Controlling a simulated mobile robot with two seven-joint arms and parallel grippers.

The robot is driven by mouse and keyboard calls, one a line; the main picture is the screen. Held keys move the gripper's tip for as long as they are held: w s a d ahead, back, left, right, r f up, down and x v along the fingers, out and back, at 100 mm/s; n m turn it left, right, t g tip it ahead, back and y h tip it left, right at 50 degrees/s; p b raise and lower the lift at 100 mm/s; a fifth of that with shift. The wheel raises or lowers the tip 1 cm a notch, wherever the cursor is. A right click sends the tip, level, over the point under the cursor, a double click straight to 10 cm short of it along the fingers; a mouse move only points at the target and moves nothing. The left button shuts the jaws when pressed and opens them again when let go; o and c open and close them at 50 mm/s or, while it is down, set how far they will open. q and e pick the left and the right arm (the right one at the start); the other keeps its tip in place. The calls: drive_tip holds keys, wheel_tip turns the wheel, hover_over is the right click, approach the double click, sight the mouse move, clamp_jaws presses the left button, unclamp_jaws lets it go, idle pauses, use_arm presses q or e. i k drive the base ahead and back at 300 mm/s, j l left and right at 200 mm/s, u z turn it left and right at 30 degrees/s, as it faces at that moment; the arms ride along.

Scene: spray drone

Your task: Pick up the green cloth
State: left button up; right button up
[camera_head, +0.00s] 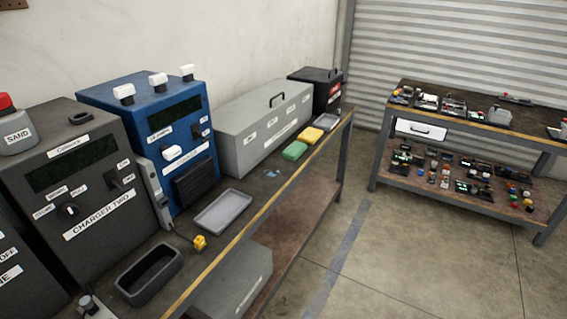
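A folded green cloth (294,150) lies flat on the workbench in the head view, in front of the long grey box. A yellow cloth or pad (311,135) lies just beyond it, with a small grey tray (327,121) farther along. Neither of my grippers shows in the head view, so I cannot see whether they are open or shut. Nothing covers the green cloth.
The workbench edge (238,243) runs diagonally. On it stand a dark charger (75,180), a blue charger (150,120), the long grey box (262,125), a shallow grey tray (223,210) and a dark bin (148,274). A second bench (455,125) stands right; floor between is clear.

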sight(293, 151)
drive_tip(key=i+l, duration=0.25)
drive_tip(key=i+l+u, duration=0.1)
drive_tip(key=l, duration=0.4)
drive_tip(key=i+l+u, duration=0.1)
drive_tip(key=i+l, duration=0.45)
drive_tip(key=l, duration=0.2)
drive_tip(key=i+l+u, duration=0.1)
drive_tip(key=i+l, duration=0.15)
drive_tip(key=l, duration=0.15)
drive_tip(key=i+l, duration=0.15)
drive_tip(key=l, duration=0.25)
drive_tip(key=i+u, duration=0.05)
